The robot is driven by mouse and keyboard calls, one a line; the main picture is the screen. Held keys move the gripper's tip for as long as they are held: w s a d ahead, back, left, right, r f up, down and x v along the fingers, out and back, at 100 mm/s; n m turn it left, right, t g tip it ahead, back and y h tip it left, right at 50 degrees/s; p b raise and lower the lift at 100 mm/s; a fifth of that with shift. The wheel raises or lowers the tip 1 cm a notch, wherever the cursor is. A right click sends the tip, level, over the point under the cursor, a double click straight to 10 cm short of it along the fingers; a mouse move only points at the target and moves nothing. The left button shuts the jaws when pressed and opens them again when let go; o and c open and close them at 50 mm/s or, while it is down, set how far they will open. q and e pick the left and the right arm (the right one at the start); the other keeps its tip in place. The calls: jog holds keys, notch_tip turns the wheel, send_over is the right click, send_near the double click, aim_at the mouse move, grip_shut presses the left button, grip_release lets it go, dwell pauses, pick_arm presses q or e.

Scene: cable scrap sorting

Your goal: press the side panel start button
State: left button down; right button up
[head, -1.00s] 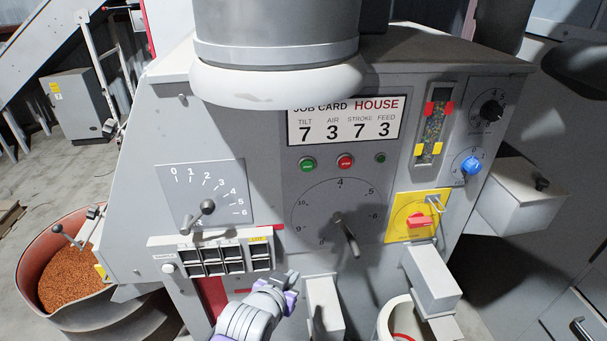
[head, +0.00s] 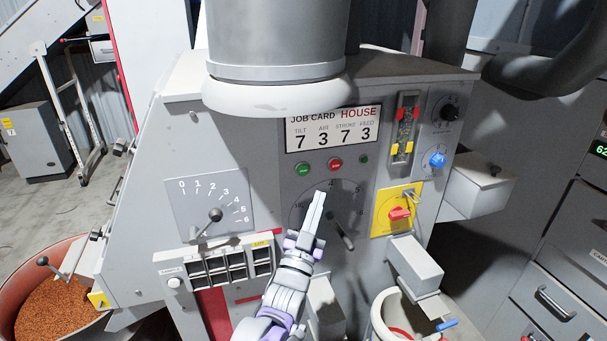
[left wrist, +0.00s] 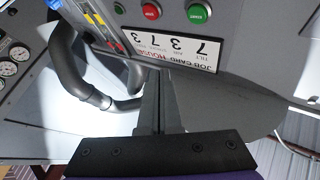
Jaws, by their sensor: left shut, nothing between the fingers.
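The green button (head: 303,169), with small white lettering, sits on the grey machine panel (head: 270,135) below the job card. A red button (head: 335,164) is to its right, then a small dark green one (head: 364,159). My left gripper (head: 319,194) is shut and empty, its tips pointing up in front of the round dial, below the buttons and apparently apart from them. In the left wrist view the picture is upside down; the green button (left wrist: 197,13) and red button (left wrist: 151,11) are near the top edge, beyond the shut fingers (left wrist: 158,85). My right gripper is not in view.
The job card (head: 333,128) reads 7 3 7 3. A tilt lever (head: 214,216), a dial handle (head: 342,233) and a red switch on a yellow plate (head: 399,214) project nearby. A large grey cylinder (head: 277,55) overhangs the panel top.

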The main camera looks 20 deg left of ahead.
aim_at(308, 168)
pick_arm(q)
jog(key=shift+w, duration=0.15)
jog(key=shift+w+a, duration=0.8)
jog(key=shift+w, duration=0.4)
jog(key=shift+w+a, duration=0.85)
jog(key=shift+w, duration=0.3)
jog(key=shift+w+a, duration=0.8)
jog(key=shift+w, duration=0.4)
jog(key=shift+w+a, duration=0.1)
jog(key=shift+w+a, duration=0.15)
jog(key=shift+w, duration=0.1)
jog(key=shift+w+a, duration=0.25)
jog(key=shift+w, duration=0.15)
jog(key=shift+s+d, duration=0.1)
jog(key=shift+s, duration=0.05)
dwell(0.4)
jog(key=shift+s+d, duration=0.4)
jog(key=shift+s, duration=0.2)
